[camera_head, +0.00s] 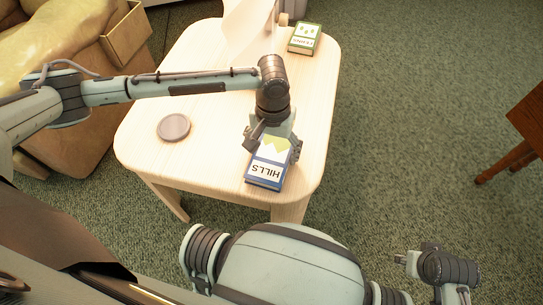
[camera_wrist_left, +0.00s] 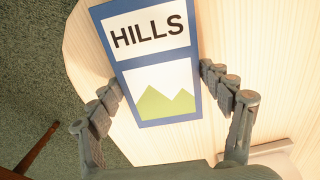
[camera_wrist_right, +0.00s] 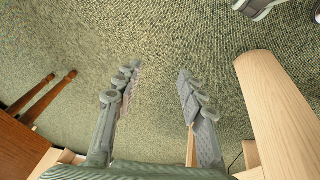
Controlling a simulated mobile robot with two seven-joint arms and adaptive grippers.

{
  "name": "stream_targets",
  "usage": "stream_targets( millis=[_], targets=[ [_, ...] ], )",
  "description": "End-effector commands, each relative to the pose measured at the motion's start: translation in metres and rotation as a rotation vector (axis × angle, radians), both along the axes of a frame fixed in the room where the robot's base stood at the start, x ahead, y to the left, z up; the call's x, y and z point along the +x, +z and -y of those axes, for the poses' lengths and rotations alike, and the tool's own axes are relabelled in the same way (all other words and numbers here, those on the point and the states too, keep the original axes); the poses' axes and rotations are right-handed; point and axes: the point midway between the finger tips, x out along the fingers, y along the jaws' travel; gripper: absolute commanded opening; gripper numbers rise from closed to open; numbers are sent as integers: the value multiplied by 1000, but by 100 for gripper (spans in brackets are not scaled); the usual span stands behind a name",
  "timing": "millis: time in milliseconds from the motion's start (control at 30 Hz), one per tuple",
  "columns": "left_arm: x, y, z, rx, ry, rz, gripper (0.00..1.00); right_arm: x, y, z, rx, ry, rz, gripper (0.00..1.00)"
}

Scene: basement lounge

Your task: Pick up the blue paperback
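The blue paperback (camera_head: 264,174) lies flat near the front right edge of the pale wooden table (camera_head: 210,110). Its cover reads HILLS and has a white panel with green peaks. In the left wrist view the paperback (camera_wrist_left: 152,62) lies between and beyond the two fingers. My left gripper (camera_head: 272,148) is over it, with fingers spread to either side; the left wrist view shows the gripper (camera_wrist_left: 163,88) open. I cannot tell whether the fingers touch the book. My right gripper (camera_wrist_right: 156,78) is open and empty over the carpet, off the table.
A green book (camera_head: 304,39) lies at the table's back right corner, beside a pale curved object (camera_head: 246,25). A grey round disc (camera_head: 174,127) lies at the left. A yellowish armchair (camera_head: 60,40) stands behind left. A brown wooden piece of furniture (camera_head: 530,115) stands at the right; carpet between is clear.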

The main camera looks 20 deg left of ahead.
Motion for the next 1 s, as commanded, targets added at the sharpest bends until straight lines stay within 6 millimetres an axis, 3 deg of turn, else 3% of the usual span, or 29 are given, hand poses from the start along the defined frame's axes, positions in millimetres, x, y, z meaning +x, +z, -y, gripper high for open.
stream_targets(
  millis=[33,267,633,867,1000],
  targets=[
    [0,0,0,0,0,0,68,-1,-1,0,0,1,-3,40],
    [0,1,0,0,0,1,41,-5,-4,-2,3,2,-12,40],
    [1,9,0,-1,0,1,41,-5,-3,-6,12,-1,-9,40],
    [1,41,1,-2,0,2,41,0,-6,-7,18,0,-1,40],
    [-16,58,-24,2,2,-1,41,1,-16,-6,20,0,-5,40]
  ],
)
